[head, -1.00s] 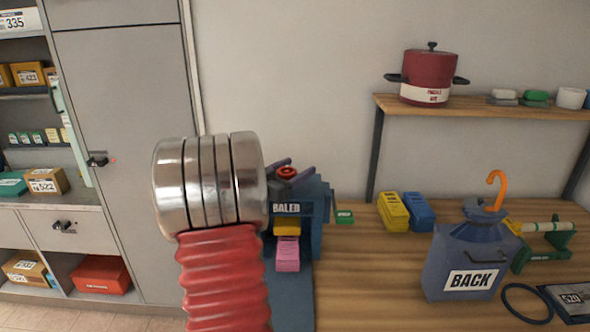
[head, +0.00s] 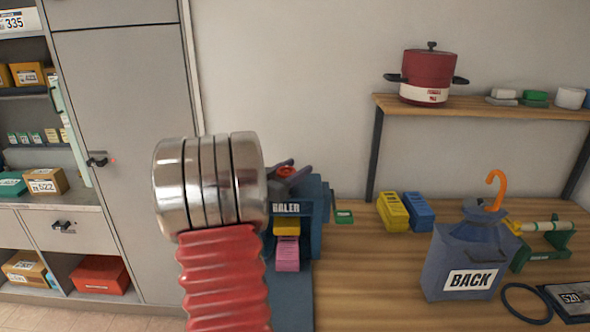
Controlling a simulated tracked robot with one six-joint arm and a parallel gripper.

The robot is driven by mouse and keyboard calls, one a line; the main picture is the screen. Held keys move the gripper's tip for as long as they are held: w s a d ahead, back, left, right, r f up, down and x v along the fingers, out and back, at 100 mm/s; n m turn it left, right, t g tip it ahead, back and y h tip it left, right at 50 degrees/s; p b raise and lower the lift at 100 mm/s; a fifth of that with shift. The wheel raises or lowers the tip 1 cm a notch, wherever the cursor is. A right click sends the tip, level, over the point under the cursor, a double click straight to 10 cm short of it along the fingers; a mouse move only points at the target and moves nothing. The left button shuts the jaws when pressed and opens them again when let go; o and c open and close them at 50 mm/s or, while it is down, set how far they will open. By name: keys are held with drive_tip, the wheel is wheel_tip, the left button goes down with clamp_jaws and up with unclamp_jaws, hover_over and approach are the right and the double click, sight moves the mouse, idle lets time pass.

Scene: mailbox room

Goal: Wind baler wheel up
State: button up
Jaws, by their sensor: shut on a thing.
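The blue baler (head: 318,215) stands on the left part of the wooden bench, with a "BALER" label on its front. Its small red wheel (head: 285,171) shows at the top, partly covered. My gripper (head: 289,170) is at the wheel, with dark purple fingers on either side of it, shut on it. The rest of the gripper is hidden behind my large metal arm joint, which also covers the baler's left side. A yellow block (head: 287,226) and a pink block (head: 288,254) sit at the baler's front, below the label.
On the bench (head: 370,285) are yellow (head: 392,211) and blue (head: 419,211) blocks, a "BACK" container (head: 465,262) with an orange hook, a green stand (head: 545,245) and a black ring (head: 527,304). A red pot (head: 429,76) stands on the shelf above. Grey cabinets (head: 130,130) are left.

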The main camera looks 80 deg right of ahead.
sight(284, 167)
drive_tip(key=shift+w+n+t+h, duration=0.2)
drive_tip(key=shift+n+t+h, duration=0.2)
drive_tip(key=shift+n+t, duration=0.3)
drive_tip(key=shift+w+d+n+t+h, duration=0.1)
drive_tip(key=shift+w+n+t+h, duration=0.1)
drive_tip(key=shift+n+t, duration=0.65)
drive_tip(key=shift+w+n+t+h, duration=0.15)
drive_tip(key=shift+w+n+t, duration=0.2)
drive_tip(key=shift+t, duration=0.95)
drive_tip(key=shift+w+d+n+t+h, duration=0.15)
drive_tip(key=shift+n+t, duration=0.55)
drive_tip(key=shift+t, duration=0.35)
drive_tip(key=shift+w+a+f+n+t+y, duration=0.1)
drive_tip(key=shift+w+n+t+y, duration=0.1)
drive_tip(key=shift+n+t, duration=0.65)
drive_tip(key=shift+w+a+r+n+t+y, duration=0.15)
drive_tip(key=shift+n+t, duration=0.35)
drive_tip(key=shift+t, duration=0.7)
drive_tip(key=shift+w+d+f+n+t+y, duration=0.15)
drive_tip(key=shift+w+n+t, duration=0.1)
drive_tip(key=shift+n+t, duration=0.6)
drive_tip(key=shift+w+a+t, duration=0.15)
drive_tip(key=shift+t, duration=0.45)
drive_tip(key=o, duration=1.1)
drive_tip(key=shift+c, duration=0.2)
